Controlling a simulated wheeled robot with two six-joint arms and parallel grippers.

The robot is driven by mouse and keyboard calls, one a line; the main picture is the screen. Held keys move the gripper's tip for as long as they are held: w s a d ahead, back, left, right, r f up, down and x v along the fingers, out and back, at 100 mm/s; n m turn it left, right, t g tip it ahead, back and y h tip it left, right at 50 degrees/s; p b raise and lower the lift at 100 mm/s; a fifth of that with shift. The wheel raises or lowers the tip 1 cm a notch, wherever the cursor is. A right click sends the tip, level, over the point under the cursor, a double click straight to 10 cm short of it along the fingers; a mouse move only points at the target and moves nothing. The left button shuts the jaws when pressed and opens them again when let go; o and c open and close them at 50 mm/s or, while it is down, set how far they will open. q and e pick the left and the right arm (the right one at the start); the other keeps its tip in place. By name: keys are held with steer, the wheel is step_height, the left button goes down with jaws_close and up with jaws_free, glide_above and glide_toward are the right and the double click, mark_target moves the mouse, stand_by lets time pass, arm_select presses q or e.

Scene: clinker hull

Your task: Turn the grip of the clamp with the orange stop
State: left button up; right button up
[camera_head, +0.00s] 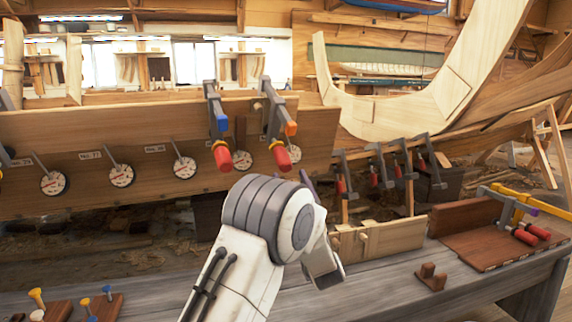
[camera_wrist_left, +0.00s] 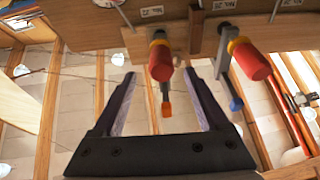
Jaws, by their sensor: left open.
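The clamp with the orange stop (camera_head: 290,128) hangs on the upper plank's edge, with its red grip (camera_head: 282,158) pointing down and a yellow collar above it. In the left wrist view its red grip (camera_wrist_left: 160,62) shows between the fingers, with the orange stop (camera_wrist_left: 167,108) beyond. My left gripper (camera_wrist_left: 160,76) is open, one finger on each side of the grip; contact cannot be told. In the head view my own wrist hides most of this gripper; a dark finger (camera_head: 307,181) shows below the grip. My right gripper is not in view.
A similar clamp with a blue stop (camera_head: 222,123) hangs just left; its red grip (camera_wrist_left: 250,60) is close beside my right-hand finger in the wrist view. Several dials (camera_head: 184,167) line the plank (camera_head: 150,130). More clamps hang at right. A grey bench (camera_head: 400,290) runs below.

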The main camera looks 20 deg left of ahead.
arm_select(q)
steer(key=shift+v, duration=0.8)
